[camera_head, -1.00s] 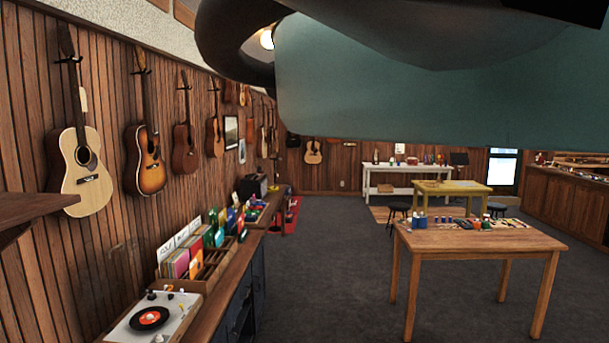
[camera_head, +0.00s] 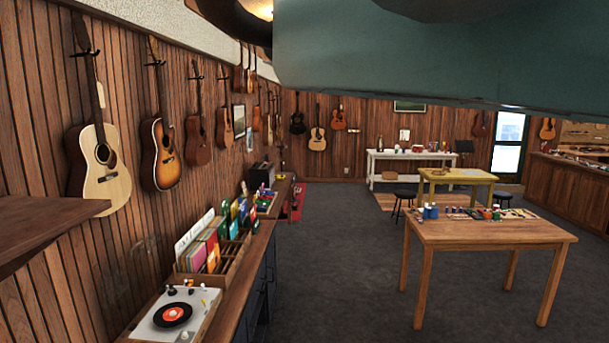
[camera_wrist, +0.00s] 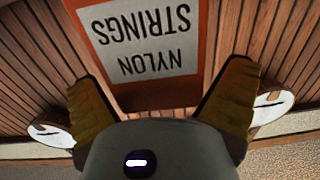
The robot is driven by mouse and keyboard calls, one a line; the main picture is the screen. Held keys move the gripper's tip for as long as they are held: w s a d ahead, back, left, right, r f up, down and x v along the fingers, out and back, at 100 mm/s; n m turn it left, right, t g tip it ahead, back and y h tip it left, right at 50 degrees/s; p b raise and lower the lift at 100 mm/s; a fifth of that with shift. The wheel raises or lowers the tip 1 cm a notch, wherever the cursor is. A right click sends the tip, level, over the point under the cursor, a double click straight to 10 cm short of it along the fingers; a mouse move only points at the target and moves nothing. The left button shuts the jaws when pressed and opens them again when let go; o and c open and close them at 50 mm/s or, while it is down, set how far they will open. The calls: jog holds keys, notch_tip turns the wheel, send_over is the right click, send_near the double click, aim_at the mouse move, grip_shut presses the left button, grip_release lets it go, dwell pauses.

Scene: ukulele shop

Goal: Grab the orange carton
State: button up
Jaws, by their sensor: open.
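The orange carton (camera_wrist: 155,97) shows in the wrist view at the top middle, with a pale label reading "NYLON STRINGS" upside down. Its far part is cut off by the frame's top edge. My gripper (camera_wrist: 162,75) is open, with one finger on each side of the carton in the picture. A gap shows between the carton and the right finger. I cannot tell whether the carton is within the fingers' reach or beyond them. The carton does not show in the head view, where my arm covers the top right.
A brown wooden shelf (camera_head: 48,228) juts in at the left. Guitars hang along the panelled wall. A counter below holds a record player (camera_head: 175,312) and a record crate (camera_head: 228,262). A wooden table (camera_head: 480,232) stands right, with open carpet between.

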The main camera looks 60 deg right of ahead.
jog(key=shift+s, duration=0.15)
jog(key=c, duration=1.3)
jog(key=shift+r, duration=0.1)
